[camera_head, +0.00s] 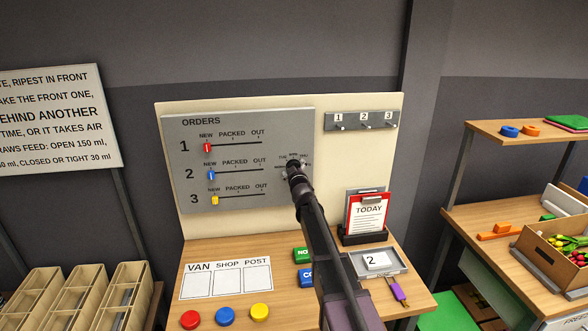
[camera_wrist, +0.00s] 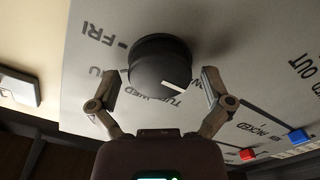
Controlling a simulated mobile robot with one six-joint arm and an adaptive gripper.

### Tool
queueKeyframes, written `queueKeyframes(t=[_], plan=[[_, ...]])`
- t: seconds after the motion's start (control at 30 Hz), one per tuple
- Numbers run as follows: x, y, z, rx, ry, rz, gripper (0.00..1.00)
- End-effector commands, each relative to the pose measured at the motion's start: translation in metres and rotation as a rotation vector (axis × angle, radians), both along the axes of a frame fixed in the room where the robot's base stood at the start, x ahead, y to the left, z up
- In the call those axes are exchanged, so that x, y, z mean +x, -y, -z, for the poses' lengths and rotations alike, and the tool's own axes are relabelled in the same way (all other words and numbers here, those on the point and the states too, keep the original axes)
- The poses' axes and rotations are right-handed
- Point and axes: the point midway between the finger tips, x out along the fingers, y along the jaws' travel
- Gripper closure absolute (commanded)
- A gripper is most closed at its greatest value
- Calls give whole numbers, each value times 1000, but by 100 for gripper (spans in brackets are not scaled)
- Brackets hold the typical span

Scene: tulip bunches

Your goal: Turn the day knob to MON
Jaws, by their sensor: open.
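The day knob (camera_wrist: 158,58) is round and black, on the grey orders panel (camera_wrist: 80,95). In the wrist view its white pointer mark slants towards the lower right, near lettering that looks like TUE and WED. FRI shows at the upper left; I cannot make out MON. My gripper (camera_wrist: 160,76) is open, with one finger on each side of the knob and a visible gap to each. In the head view my gripper (camera_head: 293,168) is at the panel's right part and hides the knob; some day letters show around it.
Red, blue and yellow sliders (camera_head: 208,147) sit left of the knob on the panel. A hook rack (camera_head: 361,121) is at the upper right. Below are the wooden desk (camera_head: 225,250), a TODAY clipboard (camera_head: 368,211) and a grey tray (camera_head: 400,262).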

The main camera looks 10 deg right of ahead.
Motion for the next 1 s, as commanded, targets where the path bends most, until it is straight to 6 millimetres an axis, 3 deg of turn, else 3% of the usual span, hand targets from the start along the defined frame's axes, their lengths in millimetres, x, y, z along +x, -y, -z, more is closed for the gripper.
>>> queueKeyframes(t=[0.37, 1.0], plan=[[-17, 0, 0, 0, 0, 0, 0], [-109, 0, 0, -1, 0, 0, 0]])
